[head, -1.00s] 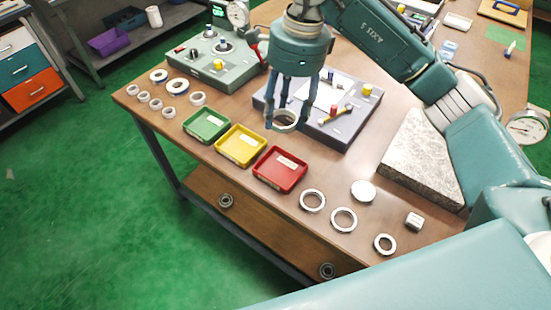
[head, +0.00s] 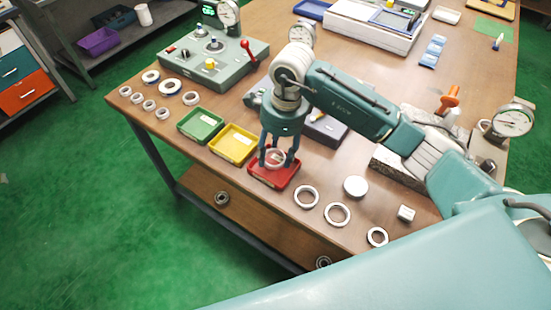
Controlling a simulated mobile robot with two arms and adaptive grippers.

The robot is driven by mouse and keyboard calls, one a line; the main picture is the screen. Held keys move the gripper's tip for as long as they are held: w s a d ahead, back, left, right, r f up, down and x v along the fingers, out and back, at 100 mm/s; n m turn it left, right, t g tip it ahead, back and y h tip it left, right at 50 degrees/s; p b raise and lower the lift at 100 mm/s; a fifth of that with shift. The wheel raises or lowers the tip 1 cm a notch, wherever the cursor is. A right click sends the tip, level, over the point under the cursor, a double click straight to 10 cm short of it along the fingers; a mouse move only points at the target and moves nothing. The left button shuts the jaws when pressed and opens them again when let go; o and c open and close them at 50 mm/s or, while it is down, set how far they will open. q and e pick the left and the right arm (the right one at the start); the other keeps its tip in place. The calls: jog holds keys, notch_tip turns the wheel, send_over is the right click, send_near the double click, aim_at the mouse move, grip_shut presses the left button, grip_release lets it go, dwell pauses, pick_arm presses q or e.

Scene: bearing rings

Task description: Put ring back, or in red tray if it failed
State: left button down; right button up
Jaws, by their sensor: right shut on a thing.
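My right gripper (head: 278,160) points down and is shut on a pale metal ring (head: 273,157). It holds the ring over the red tray (head: 262,180); I cannot tell whether the ring touches the tray floor. The yellow tray (head: 233,144) and the green tray (head: 201,124) stand in a row to the left of the red one. Three loose rings lie on the table to the right of the red tray, one of them a nearby ring (head: 306,196). Several more rings, such as a dark-centred one (head: 170,87), lie at the left end. My left gripper is out of view.
A grey-green test device (head: 213,62) with a red lever stands behind the trays. A dark grey fixture (head: 323,128) is partly hidden behind my right arm.

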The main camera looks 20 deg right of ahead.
aim_at(276, 157)
notch_tip(276, 157, down, 3)
jog(key=shift+f+p, duration=0.2)
jog(key=shift+p, duration=0.1)
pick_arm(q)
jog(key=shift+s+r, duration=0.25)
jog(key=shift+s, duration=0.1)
pick_arm(e)
jog(key=shift+f, duration=0.1)
jog(key=shift+f, duration=0.15)
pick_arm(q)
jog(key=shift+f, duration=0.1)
pick_arm(e)
jog(key=o, duration=0.9)
